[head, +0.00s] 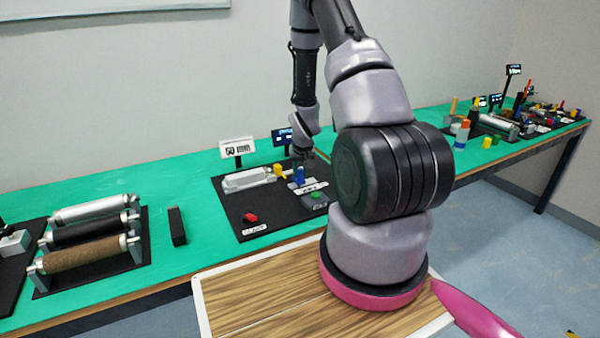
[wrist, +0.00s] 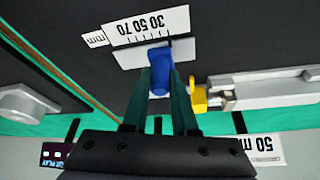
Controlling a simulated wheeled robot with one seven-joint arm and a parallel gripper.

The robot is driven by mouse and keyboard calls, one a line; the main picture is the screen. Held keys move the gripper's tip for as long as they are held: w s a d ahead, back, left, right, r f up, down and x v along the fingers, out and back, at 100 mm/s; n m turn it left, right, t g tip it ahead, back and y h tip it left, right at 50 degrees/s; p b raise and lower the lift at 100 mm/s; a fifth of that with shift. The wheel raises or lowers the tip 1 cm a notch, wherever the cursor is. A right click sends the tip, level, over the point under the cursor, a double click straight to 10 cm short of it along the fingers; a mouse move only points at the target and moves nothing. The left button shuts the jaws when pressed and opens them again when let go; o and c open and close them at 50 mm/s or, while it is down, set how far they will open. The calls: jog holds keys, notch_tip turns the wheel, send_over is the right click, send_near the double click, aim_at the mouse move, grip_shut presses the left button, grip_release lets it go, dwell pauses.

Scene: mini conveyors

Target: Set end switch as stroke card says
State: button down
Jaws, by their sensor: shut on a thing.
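In the wrist view a blue end switch (wrist: 158,60) stands between the two dark green fingers of my gripper (wrist: 160,84), which is shut on it. The switch sits at a pale scale strip (wrist: 128,57) with tick marks and a label (wrist: 146,24) bearing 30, 50 and 70; I cannot tell the exact tick. In the head view the card (head: 237,148) stands behind the black board (head: 232,190), and the blue switch (head: 299,175) shows under my gripper (head: 303,158).
A yellow piece (wrist: 198,97) at the end of a grey actuator (wrist: 265,90) is close right of the fingers in the wrist view. The board has a red button (head: 250,217) and a green button (head: 316,195). A roller conveyor (head: 90,235) and black block (head: 177,226) lie left.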

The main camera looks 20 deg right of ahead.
aim_at(306, 179)
jog(key=shift+d, duration=1.6)
jog(key=c, duration=0.7)
grip_release()
jog(key=shift+a, duration=0.1)
jog(key=v, duration=1)
jog(key=shift+s+r, duration=0.15)
jog(key=shift+r, duration=0.2)
